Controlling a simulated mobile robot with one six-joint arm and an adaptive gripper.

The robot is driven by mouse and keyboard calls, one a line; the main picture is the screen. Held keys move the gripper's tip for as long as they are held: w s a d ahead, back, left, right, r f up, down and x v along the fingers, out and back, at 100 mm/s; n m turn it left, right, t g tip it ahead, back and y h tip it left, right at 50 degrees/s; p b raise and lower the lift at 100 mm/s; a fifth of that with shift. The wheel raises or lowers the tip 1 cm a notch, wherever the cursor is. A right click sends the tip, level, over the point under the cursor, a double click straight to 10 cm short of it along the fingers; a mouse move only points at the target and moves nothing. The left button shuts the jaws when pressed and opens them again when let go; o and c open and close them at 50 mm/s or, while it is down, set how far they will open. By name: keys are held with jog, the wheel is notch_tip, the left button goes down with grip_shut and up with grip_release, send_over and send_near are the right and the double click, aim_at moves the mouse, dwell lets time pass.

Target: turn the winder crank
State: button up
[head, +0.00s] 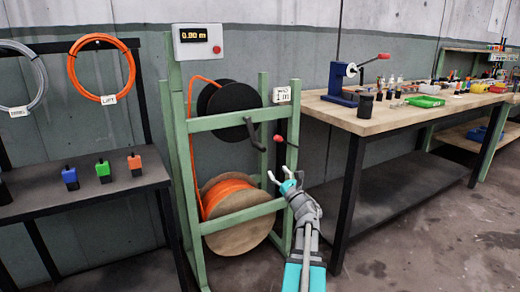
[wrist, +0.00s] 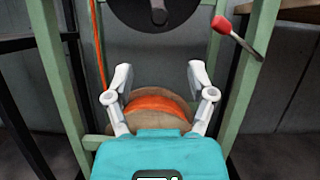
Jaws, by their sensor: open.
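The winder is a green frame (head: 235,119) with a black drum (head: 222,97) at the top and an orange cable spool (head: 232,190) below. A dark crank (head: 254,136) sticks out in front of the drum; part of it shows at the top of the wrist view (wrist: 159,12). My gripper (head: 279,175) is open and empty, below and right of the crank in the head view, apart from it. In the wrist view its spread fingers (wrist: 159,72) frame the orange spool (wrist: 158,104) behind.
A red-knobbed lever (head: 279,139) sits by the right post, close above my gripper. A display box (head: 198,41) tops the left post; its digits are hard to read. A workbench (head: 400,115) stands right, a dark shelf (head: 85,200) left.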

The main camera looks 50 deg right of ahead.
aim_at(260, 148)
jog(key=p+x, duration=0.5)
jog(key=x, duration=0.8)
jog(key=shift+w+d+r, duration=0.1)
jog(key=shift+w+r, duration=0.1)
jog(key=shift+w, duration=0.15)
grip_shut()
